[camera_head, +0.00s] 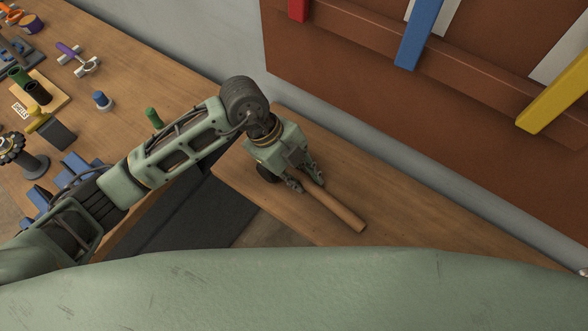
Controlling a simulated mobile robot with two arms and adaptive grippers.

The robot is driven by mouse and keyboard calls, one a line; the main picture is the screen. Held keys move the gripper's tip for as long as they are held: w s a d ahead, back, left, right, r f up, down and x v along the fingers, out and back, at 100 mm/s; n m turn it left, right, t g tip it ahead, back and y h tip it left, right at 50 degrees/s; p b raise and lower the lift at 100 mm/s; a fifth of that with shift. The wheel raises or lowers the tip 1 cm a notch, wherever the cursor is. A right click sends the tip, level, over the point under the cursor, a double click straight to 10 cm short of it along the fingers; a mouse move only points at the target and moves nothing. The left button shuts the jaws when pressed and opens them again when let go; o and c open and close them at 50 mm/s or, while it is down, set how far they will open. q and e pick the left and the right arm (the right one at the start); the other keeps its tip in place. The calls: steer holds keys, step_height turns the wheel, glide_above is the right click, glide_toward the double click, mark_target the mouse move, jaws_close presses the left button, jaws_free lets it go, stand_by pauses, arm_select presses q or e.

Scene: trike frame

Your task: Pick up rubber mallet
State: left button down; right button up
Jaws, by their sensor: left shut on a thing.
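The rubber mallet lies on the right-hand wooden table. Its wooden handle (335,207) points toward the lower right, and a dark rounded part, which looks like its head, shows partly under my gripper. My left gripper (305,182) comes down from above and is shut on the handle near the head end. The fingers and wrist hide part of the mallet. I cannot tell whether the mallet is clear of the tabletop. My right gripper is not in view.
The right-hand table (440,235) is otherwise bare. The left workbench (130,60) holds several parts, including a green cylinder (154,117), a blue-topped peg (102,100) and a purple-handled tool (70,52). A brown wall panel (350,65) with coloured bars stands behind.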

arm_select(q)
steer(key=shift+r, duration=0.1)
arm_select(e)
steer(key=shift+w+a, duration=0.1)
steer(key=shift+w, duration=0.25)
